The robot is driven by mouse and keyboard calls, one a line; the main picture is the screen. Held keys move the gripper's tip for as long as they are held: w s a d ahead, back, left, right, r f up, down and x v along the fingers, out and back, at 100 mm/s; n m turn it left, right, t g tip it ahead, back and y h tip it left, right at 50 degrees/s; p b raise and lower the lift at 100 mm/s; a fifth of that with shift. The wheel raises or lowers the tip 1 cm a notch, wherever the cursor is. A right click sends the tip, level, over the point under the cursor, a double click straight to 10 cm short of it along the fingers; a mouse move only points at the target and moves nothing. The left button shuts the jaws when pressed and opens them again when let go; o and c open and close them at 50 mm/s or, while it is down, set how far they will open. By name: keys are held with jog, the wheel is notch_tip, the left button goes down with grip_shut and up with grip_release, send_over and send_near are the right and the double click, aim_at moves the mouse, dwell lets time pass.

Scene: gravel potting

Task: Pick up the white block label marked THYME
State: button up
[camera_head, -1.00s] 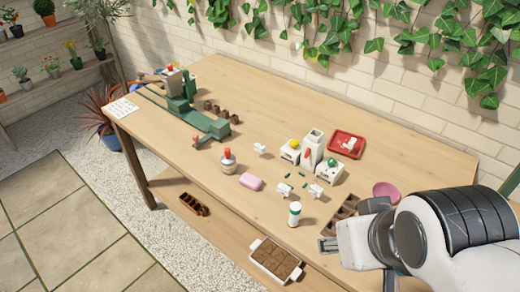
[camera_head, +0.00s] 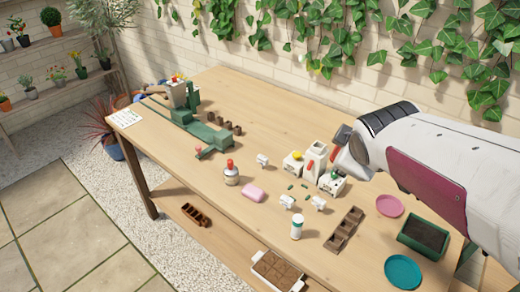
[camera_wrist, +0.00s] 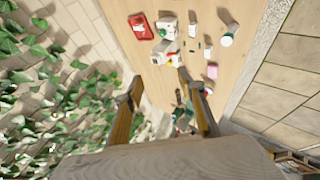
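Small white block labels stand on the wooden table in the head view: one (camera_head: 262,160) behind the pink block, and two nearer the front, left (camera_head: 287,201) and right (camera_head: 318,202). Their lettering is too small to read, so I cannot tell which is THYME. My gripper (camera_wrist: 160,77) is open in the wrist view, with two yellowish fingers apart and nothing visible between them. In the head view it is at the back right, above the table near the white containers, and its fingers are mostly hidden.
A red tray (camera_wrist: 141,27) lies near the wall. White containers (camera_head: 316,155) stand beside it. A pink block (camera_head: 253,193), a green-capped bottle (camera_head: 297,228), a red-topped jar (camera_head: 231,173) and a brown seed tray (camera_head: 343,230) surround the labels. Ivy hangs behind.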

jog(key=w+f+n+t, duration=0.2)
jog(key=w+n, duration=0.5)
jog(key=w, duration=0.5)
jog(key=n+y, duration=0.6)
jog(key=n, duration=0.9)
send_over(266, 160)
jog(key=s+d, duration=0.5)
jog(key=d, duration=0.3)
notch_tip(266, 160, down, 14)
jog(key=a+f+n+y, duration=0.1)
jog(key=f+n, duration=0.1)
jog(key=f, duration=0.1)
jog(key=a+f+n+y, duration=0.1)
jog(key=a+f+n, duration=0.1)
jog(key=f+n, duration=0.1)
jog(key=w+a+f+n+y, duration=0.1)
jog(key=f+n, duration=0.1)
jog(key=f, duration=0.1)
jog(key=shift+a+f+y, duration=0.2)
jog(key=shift+f+y, duration=0.1)
jog(key=shift+s+a+f+n+g+y, duration=0.15)
jog(key=shift+a+f+n+g+y, duration=0.2)
jog(key=shift+f+n, duration=0.2)
jog(key=shift+x, duration=1.25)
